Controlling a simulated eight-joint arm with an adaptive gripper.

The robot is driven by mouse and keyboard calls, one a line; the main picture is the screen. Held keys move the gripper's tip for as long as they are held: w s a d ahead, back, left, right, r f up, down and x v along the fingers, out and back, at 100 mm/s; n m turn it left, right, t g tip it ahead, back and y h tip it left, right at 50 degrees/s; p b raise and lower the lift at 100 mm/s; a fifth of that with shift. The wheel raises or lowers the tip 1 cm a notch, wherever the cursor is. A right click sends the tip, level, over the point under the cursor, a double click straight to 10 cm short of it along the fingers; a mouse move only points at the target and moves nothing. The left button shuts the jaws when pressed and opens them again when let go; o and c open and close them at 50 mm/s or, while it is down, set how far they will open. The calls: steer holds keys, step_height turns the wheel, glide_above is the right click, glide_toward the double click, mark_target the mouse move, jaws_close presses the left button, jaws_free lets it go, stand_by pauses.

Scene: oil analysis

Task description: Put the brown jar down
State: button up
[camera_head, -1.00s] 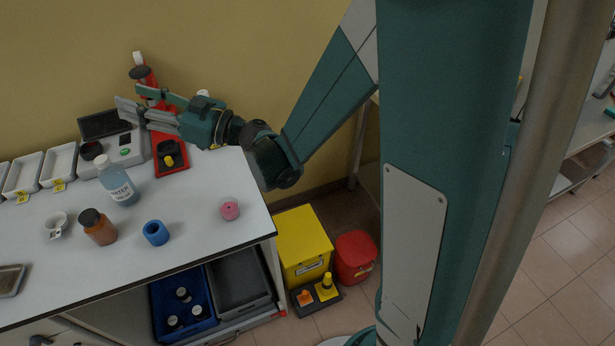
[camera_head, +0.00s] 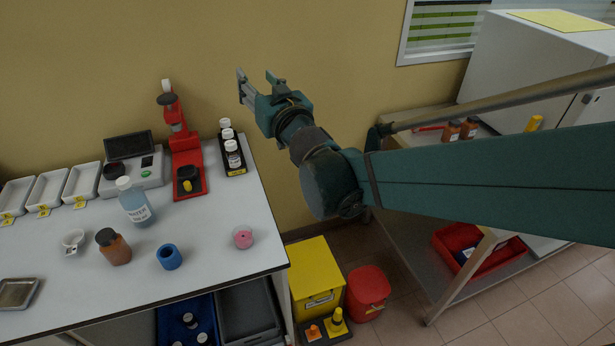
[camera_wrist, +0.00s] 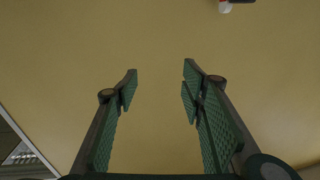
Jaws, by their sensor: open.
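A brown jar (camera_head: 116,250) with a dark lid stands upright on the white bench (camera_head: 215,215), left of a blue ring-shaped holder (camera_head: 169,257). Two more brown jars (camera_head: 461,130) stand on the shelf unit at the right. My gripper (camera_head: 255,84) is open and empty, raised in front of the yellow wall, above and to the right of the bench. In the wrist view my gripper's fingers (camera_wrist: 160,85) are spread with only the wall between them. No jar shows in the wrist view.
A water bottle (camera_head: 134,203), a red stand (camera_head: 187,160), a rack of white-capped bottles (camera_head: 232,155) and a pink piece (camera_head: 243,238) are on the bench. A yellow bin (camera_head: 315,275) and a red bin (camera_head: 367,292) stand on the floor. The bench's right front is mostly clear.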

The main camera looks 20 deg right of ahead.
steer(key=s+d+f+m+g+h, duration=0.1)
steer(key=s+d+f+g+h, duration=0.1)
steer(key=s+d+f+g, duration=0.45)
steer(key=s+d+f+m+g+h, duration=0.1)
steer(key=s+d+f, duration=0.2)
steer(key=s+f, duration=0.7)
steer(key=s+a+f+g, duration=0.1)
steer(key=s+g, duration=0.1)
steer(key=s, duration=0.5)
steer(key=s+a+f+n+g, duration=0.1)
steer(key=s+f+g, duration=0.1)
steer(key=s, duration=0.5)
steer(key=shift+s+y, duration=0.3)
steer(key=shift+y, duration=0.1)
